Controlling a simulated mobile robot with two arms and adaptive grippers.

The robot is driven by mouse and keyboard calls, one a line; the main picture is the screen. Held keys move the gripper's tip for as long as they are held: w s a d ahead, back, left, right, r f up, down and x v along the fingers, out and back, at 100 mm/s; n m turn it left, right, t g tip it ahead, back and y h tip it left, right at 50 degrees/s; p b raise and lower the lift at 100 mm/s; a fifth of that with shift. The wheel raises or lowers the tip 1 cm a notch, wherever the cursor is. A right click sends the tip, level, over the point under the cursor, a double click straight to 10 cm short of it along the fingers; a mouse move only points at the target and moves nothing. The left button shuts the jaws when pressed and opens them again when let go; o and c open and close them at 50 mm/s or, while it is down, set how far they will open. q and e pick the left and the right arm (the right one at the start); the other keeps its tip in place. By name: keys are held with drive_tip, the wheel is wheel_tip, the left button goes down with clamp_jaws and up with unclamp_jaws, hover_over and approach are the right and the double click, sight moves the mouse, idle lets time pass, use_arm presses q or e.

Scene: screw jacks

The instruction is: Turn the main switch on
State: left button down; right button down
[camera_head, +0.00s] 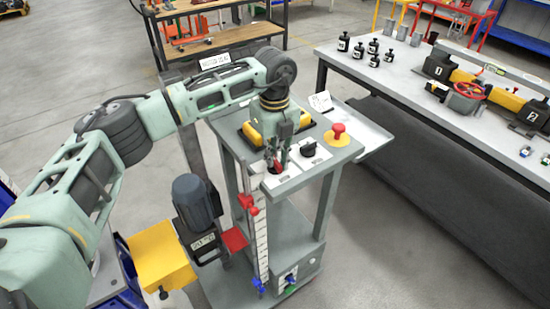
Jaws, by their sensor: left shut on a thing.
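The control panel (290,181) is the grey top of a small stand in the middle of the view. My left gripper (276,165) points down at the panel's front left corner. It is shut on a small red and dark part, which I take to be the main switch (274,168). The fingers hide most of this switch, so its turned position cannot be told. To its right are a black knob (309,149) on a white plate and a red mushroom button (338,132) on a yellow base. My right gripper is not in view.
A grey motor (196,205) and a yellow block (161,257) are on the stand's left side. A white ruler with a red clamp (249,204) stands upright at its front. A workbench (395,83) with black weights is at right. The floor between is free.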

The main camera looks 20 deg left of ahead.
use_arm(q)
drive_tip(key=shift+n, duration=0.6)
drive_tip(key=shift+r, duration=0.1)
drive_tip(key=c, duration=1.8)
unclamp_jaws()
wheel_tip(320, 180, up, 12)
